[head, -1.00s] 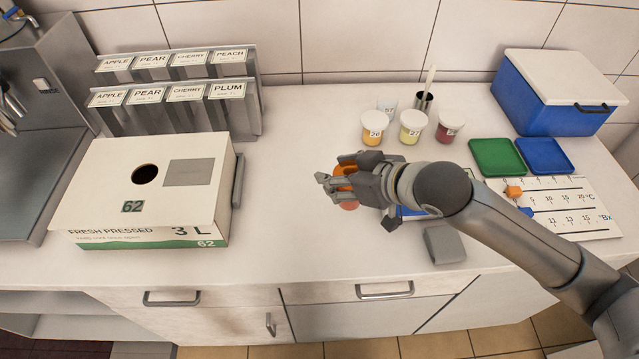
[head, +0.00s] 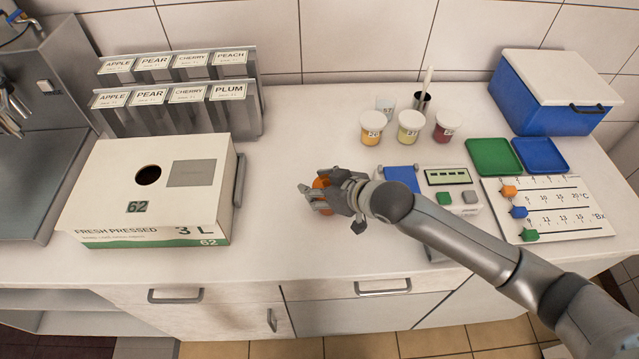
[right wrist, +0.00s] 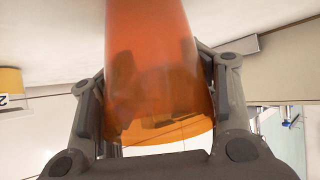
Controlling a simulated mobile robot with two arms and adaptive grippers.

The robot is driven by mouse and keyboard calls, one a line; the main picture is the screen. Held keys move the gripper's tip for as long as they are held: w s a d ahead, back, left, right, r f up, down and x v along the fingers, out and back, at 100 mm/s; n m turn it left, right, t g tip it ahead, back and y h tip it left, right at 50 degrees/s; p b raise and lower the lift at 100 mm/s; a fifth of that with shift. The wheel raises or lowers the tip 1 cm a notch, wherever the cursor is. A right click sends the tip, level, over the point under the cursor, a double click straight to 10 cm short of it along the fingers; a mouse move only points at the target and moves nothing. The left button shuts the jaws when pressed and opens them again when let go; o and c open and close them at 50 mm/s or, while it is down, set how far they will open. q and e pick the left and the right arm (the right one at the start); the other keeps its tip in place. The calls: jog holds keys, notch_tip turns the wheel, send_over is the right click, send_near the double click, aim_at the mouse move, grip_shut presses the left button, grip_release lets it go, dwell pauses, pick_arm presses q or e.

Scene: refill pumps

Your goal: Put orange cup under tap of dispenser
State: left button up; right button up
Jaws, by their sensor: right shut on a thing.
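My right gripper (head: 318,197) is shut on the orange cup (head: 321,183) and holds it over the middle of the counter. The cup is mostly hidden by the fingers in the head view. In the right wrist view the translucent orange cup (right wrist: 160,75) fills the space between the two fingers (right wrist: 158,105). A grey metal unit (head: 60,85), seemingly the dispenser, stands at the far left. Tap-like metal fittings (head: 10,108) show at its left edge, partly cut off. My left gripper is not in view.
A white 3 L carton (head: 105,190) stands between the cup and the metal unit. Label racks (head: 185,122) stand behind it. Lidded jars (head: 410,127), a small meter (head: 450,178) and a scale board (head: 550,208) are to the right. The counter between carton and gripper is clear.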

jog(key=shift+f, duration=0.1)
jog(key=shift+f, duration=0.1)
jog(key=o, duration=1.2)
